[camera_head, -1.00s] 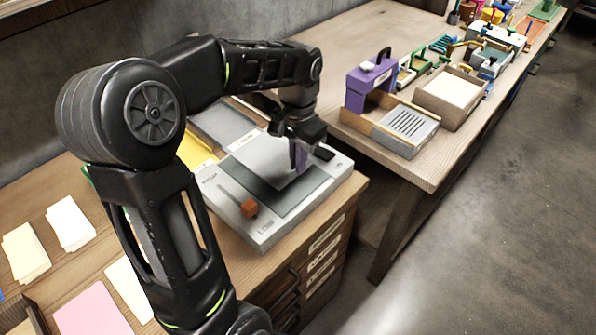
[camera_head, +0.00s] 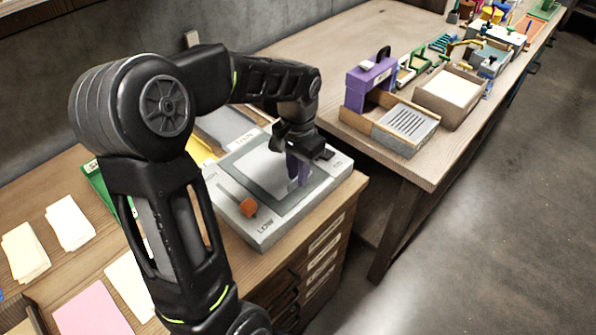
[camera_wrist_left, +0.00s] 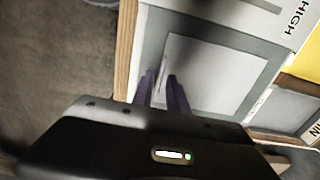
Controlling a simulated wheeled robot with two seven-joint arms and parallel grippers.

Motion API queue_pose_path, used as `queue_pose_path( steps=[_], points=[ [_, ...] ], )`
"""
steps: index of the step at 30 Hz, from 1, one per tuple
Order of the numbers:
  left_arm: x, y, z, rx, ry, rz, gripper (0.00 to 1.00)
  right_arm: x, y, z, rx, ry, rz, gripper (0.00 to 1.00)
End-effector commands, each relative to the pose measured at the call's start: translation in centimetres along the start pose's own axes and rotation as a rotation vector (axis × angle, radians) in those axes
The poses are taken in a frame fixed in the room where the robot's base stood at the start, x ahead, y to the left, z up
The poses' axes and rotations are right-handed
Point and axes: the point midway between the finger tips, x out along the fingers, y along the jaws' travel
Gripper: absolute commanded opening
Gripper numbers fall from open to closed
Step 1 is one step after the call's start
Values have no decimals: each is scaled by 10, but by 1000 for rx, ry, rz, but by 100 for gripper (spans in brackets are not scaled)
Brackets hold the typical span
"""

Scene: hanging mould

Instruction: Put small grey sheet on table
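The small grey sheet (camera_head: 262,168) lies flat on the darker grey top of a light grey table unit (camera_head: 262,231) with LOW lettering and an orange-knobbed lever. In the left wrist view the sheet (camera_wrist_left: 215,75) sits inside the dark grey area, with HIGH lettering beside it. My left gripper (camera_head: 299,175) is over the sheet's right end, purple fingers pointing down. In the left wrist view the fingers (camera_wrist_left: 163,85) stand slightly apart at the sheet's edge, with a thin pale strip between them. Whether they touch the sheet is unclear. My right gripper is not in view.
Pale card stacks (camera_head: 70,222) and a pink sheet (camera_head: 87,309) lie at left. A yellow sheet (camera_head: 199,150) is behind my left arm.

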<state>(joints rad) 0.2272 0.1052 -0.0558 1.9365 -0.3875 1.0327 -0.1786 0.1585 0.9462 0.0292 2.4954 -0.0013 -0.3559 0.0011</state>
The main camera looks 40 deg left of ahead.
Motion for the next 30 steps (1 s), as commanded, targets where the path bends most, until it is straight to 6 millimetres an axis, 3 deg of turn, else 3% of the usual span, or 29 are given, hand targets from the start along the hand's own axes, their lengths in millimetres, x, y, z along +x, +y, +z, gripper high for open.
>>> queue_pose_path(
  steps=[14,20,30],
  points=[
    [-9,0,-1,0,1,-1,25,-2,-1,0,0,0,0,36],
    [-39,0,-1,1,5,-2,25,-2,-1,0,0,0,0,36],
    [-107,0,-1,0,3,-1,25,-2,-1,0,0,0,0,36]
  ],
)
